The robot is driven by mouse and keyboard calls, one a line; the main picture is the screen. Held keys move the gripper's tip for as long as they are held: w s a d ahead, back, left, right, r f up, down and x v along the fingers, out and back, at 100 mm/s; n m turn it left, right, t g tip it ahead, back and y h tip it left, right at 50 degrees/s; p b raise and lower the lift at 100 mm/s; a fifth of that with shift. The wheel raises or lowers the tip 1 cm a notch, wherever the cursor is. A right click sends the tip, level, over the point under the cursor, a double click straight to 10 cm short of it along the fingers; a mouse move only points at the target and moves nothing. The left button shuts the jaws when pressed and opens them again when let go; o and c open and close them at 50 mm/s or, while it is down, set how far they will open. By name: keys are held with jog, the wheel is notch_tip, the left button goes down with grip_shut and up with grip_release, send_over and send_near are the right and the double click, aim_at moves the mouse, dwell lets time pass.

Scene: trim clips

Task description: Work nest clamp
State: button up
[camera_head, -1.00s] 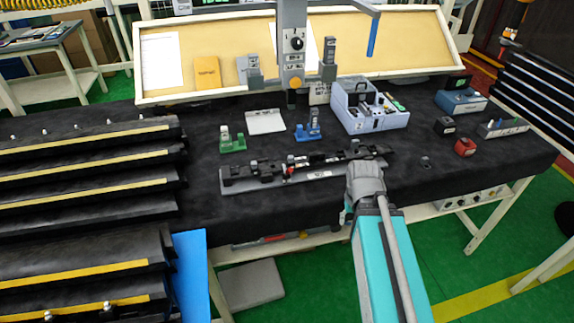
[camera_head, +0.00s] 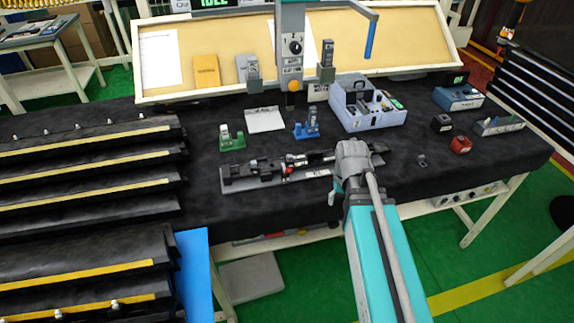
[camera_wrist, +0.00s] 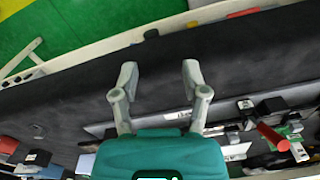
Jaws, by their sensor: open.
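The work nest (camera_head: 310,175) is a long grey base with black fixtures, lying near the front edge of the black-covered table. A clamp with a red part (camera_head: 287,169) sits near its middle. In the wrist view, a red clamp handle (camera_wrist: 272,137) sticks up at the lower right, beside black and metal pieces. My gripper (camera_wrist: 159,75) is open and empty, with its fingertips apart over bare dark cloth. The nest's base passes behind the gripper body there. In the head view, my wrist covers the nest's right part and hides the fingertips.
Behind the nest stand a green holder (camera_head: 231,138), a blue holder (camera_head: 306,126) and a grey divided bin (camera_head: 368,112). A red box (camera_head: 460,145) and a black box (camera_head: 442,123) stand at the right. Black trays (camera_head: 85,180) fill the left.

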jog(key=n+y+p, duration=0.1)
jog(key=p, duration=1.2)
send_near(288, 171)
jog(key=w+d+r, duration=0.1)
jog(key=w, duration=0.1)
jog(key=shift+w+a+r, duration=0.1)
jog(key=shift+w+r, duration=0.1)
jog(key=shift+r, duration=0.15)
jog(key=shift+f, duration=0.15)
jog(key=f+b, duration=0.4)
jog(key=a+f+b, duration=0.1)
jog(key=f+b, duration=0.8)
jog(key=shift+s+a+f, duration=0.15)
jog(key=shift+a+f, duration=0.1)
jog(key=shift+a, duration=0.1)
grip_shut()
